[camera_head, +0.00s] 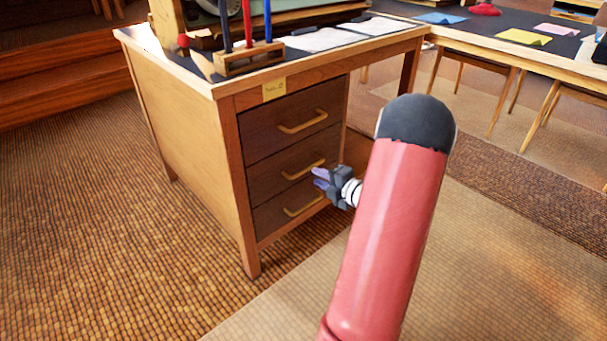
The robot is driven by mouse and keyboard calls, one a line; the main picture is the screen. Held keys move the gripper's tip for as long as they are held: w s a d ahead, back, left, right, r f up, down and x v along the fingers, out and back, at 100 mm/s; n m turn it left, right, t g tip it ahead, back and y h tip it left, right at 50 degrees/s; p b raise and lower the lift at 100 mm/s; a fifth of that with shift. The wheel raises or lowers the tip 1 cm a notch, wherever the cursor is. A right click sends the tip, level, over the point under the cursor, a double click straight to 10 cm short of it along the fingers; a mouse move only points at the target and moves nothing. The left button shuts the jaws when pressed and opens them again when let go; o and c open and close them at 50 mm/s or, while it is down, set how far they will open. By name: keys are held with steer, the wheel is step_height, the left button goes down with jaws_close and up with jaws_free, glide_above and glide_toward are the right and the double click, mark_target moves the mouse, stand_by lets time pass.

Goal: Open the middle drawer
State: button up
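A wooden desk has a stack of three dark drawers, all closed, each with a tan bar handle. The middle drawer (265,180) lies between the top and bottom ones. Its handle (300,171) shows on the left and middle, with its right end close to my fingertips. My gripper (318,178) is in front of the right part of the middle drawer, pointing left toward it. Its two purplish fingers are apart, with nothing seen between them. I cannot tell whether a finger touches the handle. The gripper partly hides the right side of the lower drawers.
The top drawer (290,125) is above and the bottom drawer (283,214) below, its handle (303,205) just under my gripper. A pen holder (250,60) and papers (325,38) lie on the desktop. Another table with chairs stands at right. Carpet in front of the drawers is clear.

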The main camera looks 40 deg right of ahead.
mark_target(305, 171)
steer(key=shift+m+h, duration=0.3)
steer(key=x, duration=0.5)
steer(key=b+x, duration=0.1)
steer(key=x, duration=0.1)
steer(key=shift+w+d+f, duration=0.3)
jaws_close()
